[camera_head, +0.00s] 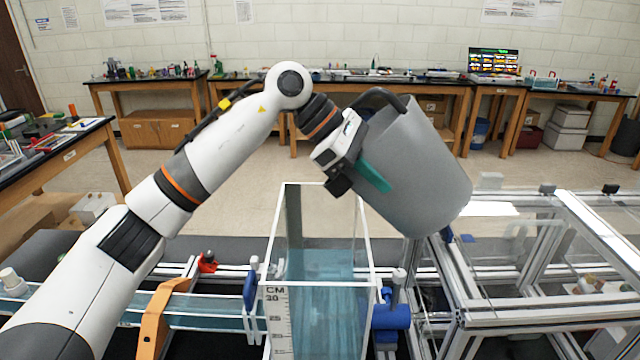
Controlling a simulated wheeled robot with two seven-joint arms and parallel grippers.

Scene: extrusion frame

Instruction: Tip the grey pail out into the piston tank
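The grey pail (420,165) hangs in the air, strongly tilted, above and to the right of the piston tank. Its black handle (378,96) shows at its upper left. I cannot see into the pail or tell what it holds. My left gripper (372,172) is at the pail's left side, with a teal finger against its wall, and appears shut on it; the other finger is hidden. The piston tank (365,240) is a clear, open-topped box with a centimetre scale on its front and bluish liquid inside. My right gripper is not in view.
An aluminium extrusion frame with clear panels (545,318) stands right of the tank. A blue cylinder fitting (391,317) is at the tank's lower right. An orange bracket (160,315) and a clear channel are at its left. Benches line the back wall.

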